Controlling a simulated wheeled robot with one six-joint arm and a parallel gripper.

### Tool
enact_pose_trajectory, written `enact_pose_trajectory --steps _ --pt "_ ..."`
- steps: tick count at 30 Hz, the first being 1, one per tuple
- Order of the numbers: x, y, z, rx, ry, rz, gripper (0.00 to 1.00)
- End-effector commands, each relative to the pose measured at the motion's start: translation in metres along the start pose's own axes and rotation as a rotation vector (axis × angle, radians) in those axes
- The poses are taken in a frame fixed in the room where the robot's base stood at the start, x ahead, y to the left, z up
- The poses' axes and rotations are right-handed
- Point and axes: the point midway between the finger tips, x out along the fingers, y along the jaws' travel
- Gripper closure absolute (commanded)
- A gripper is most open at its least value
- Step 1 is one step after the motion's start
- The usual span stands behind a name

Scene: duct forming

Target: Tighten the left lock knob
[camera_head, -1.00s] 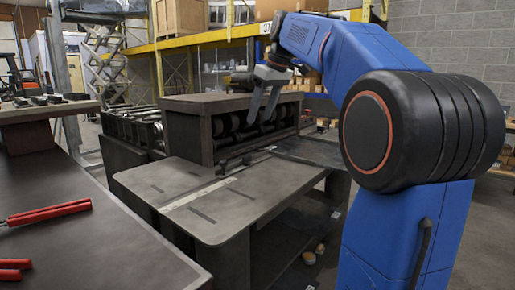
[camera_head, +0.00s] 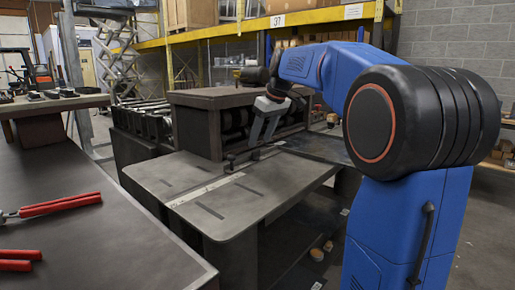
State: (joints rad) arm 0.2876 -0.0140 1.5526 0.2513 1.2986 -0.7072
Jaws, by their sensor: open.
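A grey metal worktable (camera_head: 240,205) stands in front of the dark forming machine (camera_head: 195,125). A small dark upright knob (camera_head: 230,160) stands at the left end of a dark bar on the table's far part, close to the machine; it looks like the left lock knob. Another small dark piece (camera_head: 255,155) sits to its right on the bar. My gripper (camera_head: 261,143) points down over the bar, right of the left knob and apart from it. Its two grey fingers are spread with nothing between them. Whether the fingertips touch anything is too small to tell.
A dark bench (camera_head: 90,240) with red-handled tools (camera_head: 60,205) fills the left foreground. A pale strip (camera_head: 205,190) crosses the worktable, whose near surface is clear. Yellow shelving (camera_head: 215,35) stands behind. Small round items (camera_head: 317,254) lie on the shelf below.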

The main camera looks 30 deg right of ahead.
Motion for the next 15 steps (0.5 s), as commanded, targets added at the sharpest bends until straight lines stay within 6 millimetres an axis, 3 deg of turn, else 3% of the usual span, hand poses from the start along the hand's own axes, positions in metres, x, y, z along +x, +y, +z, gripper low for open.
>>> enact_pose_trajectory --steps 6,15 --pt "0.032 -0.001 0.000 0.000 -0.002 -0.002 0.47" --pt "0.046 0.000 0.000 0.000 -0.001 -0.001 0.47"
